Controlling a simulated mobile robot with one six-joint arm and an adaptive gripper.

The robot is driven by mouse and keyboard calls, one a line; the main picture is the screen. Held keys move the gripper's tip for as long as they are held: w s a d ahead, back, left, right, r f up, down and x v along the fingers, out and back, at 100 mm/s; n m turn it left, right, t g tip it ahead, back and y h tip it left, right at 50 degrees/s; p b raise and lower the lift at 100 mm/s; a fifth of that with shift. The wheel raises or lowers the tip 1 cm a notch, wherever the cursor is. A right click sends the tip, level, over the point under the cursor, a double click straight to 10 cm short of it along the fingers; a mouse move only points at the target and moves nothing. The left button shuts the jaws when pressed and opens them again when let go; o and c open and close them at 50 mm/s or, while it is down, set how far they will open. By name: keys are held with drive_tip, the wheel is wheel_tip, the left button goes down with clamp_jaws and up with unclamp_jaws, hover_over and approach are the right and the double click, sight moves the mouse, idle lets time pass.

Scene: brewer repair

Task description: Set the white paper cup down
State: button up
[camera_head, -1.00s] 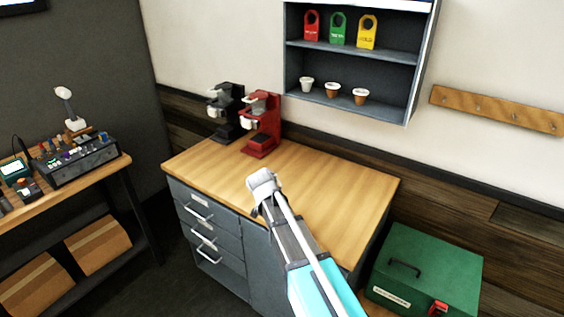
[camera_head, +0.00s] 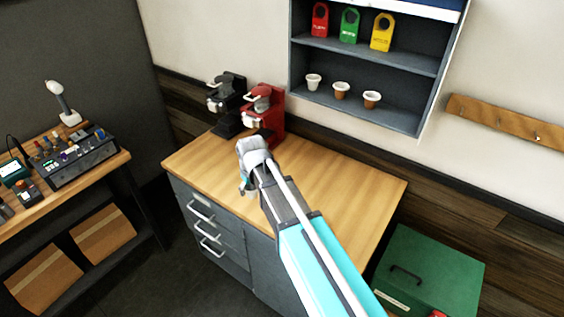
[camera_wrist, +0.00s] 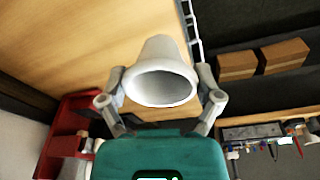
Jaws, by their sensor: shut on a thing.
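The white paper cup (camera_wrist: 160,72) is between the two fingers of my gripper (camera_wrist: 162,80) in the wrist view, with its open mouth towards the camera and its narrower base pointing away. The fingers press on its left and right sides. In the head view my gripper (camera_head: 246,183) hangs from the wrist near the front-left part of the wooden counter top (camera_head: 330,190). I cannot make out the cup there. The wrist view shows the counter (camera_wrist: 60,45) and its edge behind the cup, but the gap between cup and counter cannot be told.
A red brewer (camera_head: 265,115) and a black brewer (camera_head: 228,105) stand at the counter's back left. A wall shelf (camera_head: 365,62) holds several small cups and coloured tags. A green case (camera_head: 430,265) is at the lower right. The counter's right side is clear.

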drive_tip(key=shift+r, duration=0.25)
drive_tip(key=shift+w+n, duration=0.1)
drive_tip(key=shift+n, duration=0.2)
drive_tip(key=shift+w, duration=0.15)
drive_tip(key=shift+w+f, duration=0.3)
drive_tip(key=shift+w, duration=0.15)
drive_tip(key=w+f+b, duration=0.2)
drive_tip(key=w+b, duration=0.1)
drive_tip(key=w, duration=0.1)
drive_tip(key=w+f+b, duration=0.3)
drive_tip(key=w, duration=0.1)
drive_tip(key=w+f+b, duration=0.3)
drive_tip(key=w, duration=0.1)
drive_tip(key=shift+f, duration=0.25)
